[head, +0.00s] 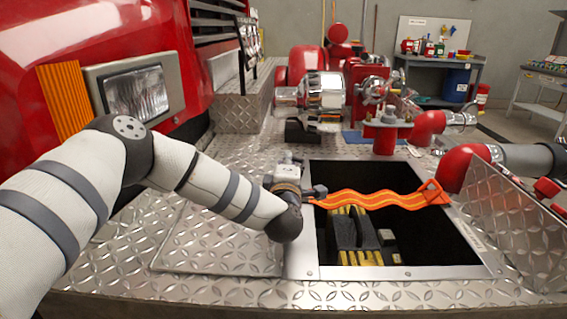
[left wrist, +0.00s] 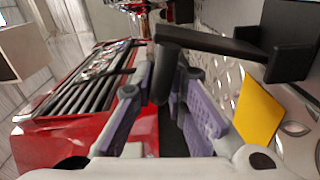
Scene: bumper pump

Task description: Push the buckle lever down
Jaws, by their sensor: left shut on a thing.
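An orange strap (head: 370,201) with yellow stripes stretches in a wavy line over the dark open well. In the left wrist view, the purple-padded fingers (left wrist: 165,82) close around the end of a bent black bar (left wrist: 210,42), which joins a black block (left wrist: 290,40). I cannot tell surely whether this bar is the buckle lever. My right gripper is out of view.
The well (head: 440,245) holds black blocks with yellow stripes (head: 345,232). A raised tread-plate lid (head: 515,220) stands at its right. Red pipe fittings (head: 460,167) and chrome valves (head: 323,92) stand behind. Tread plate (head: 220,235) lies clear under my left arm.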

